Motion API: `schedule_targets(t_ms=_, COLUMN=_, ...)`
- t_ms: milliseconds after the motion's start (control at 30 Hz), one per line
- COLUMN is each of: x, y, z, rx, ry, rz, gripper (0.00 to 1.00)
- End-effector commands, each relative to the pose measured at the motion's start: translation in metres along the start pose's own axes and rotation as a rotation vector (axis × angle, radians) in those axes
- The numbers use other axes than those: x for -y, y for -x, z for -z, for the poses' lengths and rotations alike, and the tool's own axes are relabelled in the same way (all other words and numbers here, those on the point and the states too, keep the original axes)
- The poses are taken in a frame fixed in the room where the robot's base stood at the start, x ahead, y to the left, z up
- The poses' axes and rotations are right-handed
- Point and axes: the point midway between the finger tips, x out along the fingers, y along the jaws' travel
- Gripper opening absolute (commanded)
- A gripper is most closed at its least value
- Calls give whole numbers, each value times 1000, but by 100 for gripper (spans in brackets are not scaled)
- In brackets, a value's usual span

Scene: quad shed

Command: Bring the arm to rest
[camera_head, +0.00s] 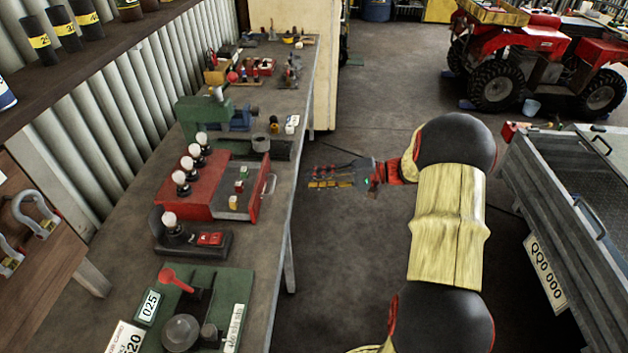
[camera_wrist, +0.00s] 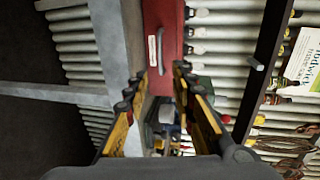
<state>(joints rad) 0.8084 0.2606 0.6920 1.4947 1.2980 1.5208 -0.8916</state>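My gripper (camera_head: 322,178) is held out over the floor, off the bench's right edge, with its fingers toward the bench. In the wrist view my gripper (camera_wrist: 159,82) shows two yellow-and-black fingers standing apart with nothing between them. The arm is bent, with its yellow sleeve in the right half of the head view. The red drawer box (camera_head: 188,187) on the bench is the nearest thing to the fingers. Its handle (camera_head: 268,190) is clear of them, and it also shows ahead of the fingers in the wrist view (camera_wrist: 160,48).
The drawer stands open with small blocks inside. A grey trailer (camera_head: 560,215) is at right and a red quad (camera_head: 540,55) behind. Bare floor (camera_head: 370,85) lies between.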

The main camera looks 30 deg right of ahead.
Motion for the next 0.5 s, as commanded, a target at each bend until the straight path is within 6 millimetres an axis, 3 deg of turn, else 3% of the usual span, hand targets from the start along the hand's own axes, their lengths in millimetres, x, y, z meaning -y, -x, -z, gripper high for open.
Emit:
schedule_targets(t_ms=367, x=0, y=0, z=0, rx=-1, ry=-23, rz=-1, gripper=26)
schedule_targets(t_ms=500, x=-21, y=0, z=-3, rx=-2, ry=-140, rz=-70, gripper=26)
